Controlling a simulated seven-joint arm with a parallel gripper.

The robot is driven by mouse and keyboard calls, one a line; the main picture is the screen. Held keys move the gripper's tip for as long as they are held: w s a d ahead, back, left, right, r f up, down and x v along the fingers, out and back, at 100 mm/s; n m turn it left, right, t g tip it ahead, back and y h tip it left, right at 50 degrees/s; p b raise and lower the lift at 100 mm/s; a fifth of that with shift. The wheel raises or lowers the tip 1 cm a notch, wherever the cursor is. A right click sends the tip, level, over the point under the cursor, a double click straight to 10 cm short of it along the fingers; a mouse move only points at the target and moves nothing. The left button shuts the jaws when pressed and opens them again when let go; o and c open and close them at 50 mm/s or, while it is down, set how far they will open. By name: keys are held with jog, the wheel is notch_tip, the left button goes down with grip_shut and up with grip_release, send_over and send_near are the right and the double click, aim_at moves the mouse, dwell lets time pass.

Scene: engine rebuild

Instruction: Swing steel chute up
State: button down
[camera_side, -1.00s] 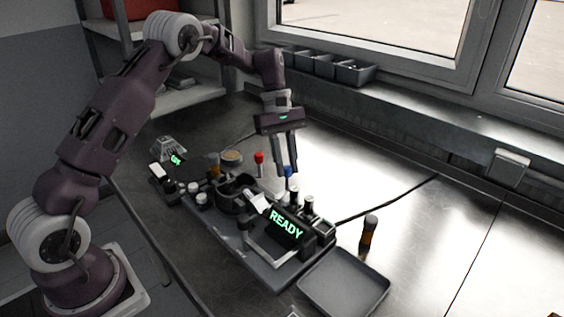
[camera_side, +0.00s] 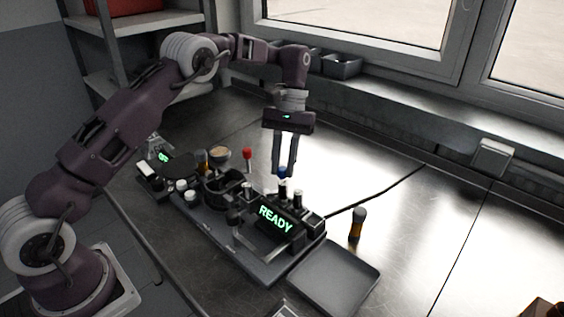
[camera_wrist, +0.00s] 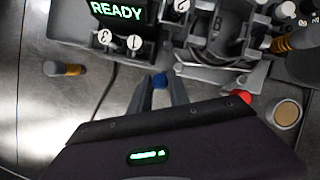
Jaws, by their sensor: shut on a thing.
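My gripper (camera_side: 284,170) points down behind the dark fixture, its fingers shut on a blue knob (camera_side: 283,173). In the wrist view the blue knob (camera_wrist: 160,81) sits between the fingertips of my gripper (camera_wrist: 160,84). A pale grey metal piece (camera_wrist: 212,74) beside the fixture in the wrist view may be the steel chute. Its outline is partly covered by other parts, and its angle is unclear. The side view does not show the chute clearly.
The fixture's lit READY display (camera_side: 276,220) stands in front of my gripper. A red knob (camera_side: 247,153) is to its left. An empty grey tray (camera_side: 334,278) and an amber-bodied bottle (camera_side: 357,224) are at right. The steel bench (camera_side: 420,250) is clear farther right.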

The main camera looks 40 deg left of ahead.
jog(key=shift+d+m, duration=0.15)
jog(key=shift+m, duration=0.25)
jog(key=c, duration=1.3)
grip_release()
jog(key=shift+o, duration=0.2)
notch_tip(320, 180, up, 10)
jog(key=shift+s, duration=0.1)
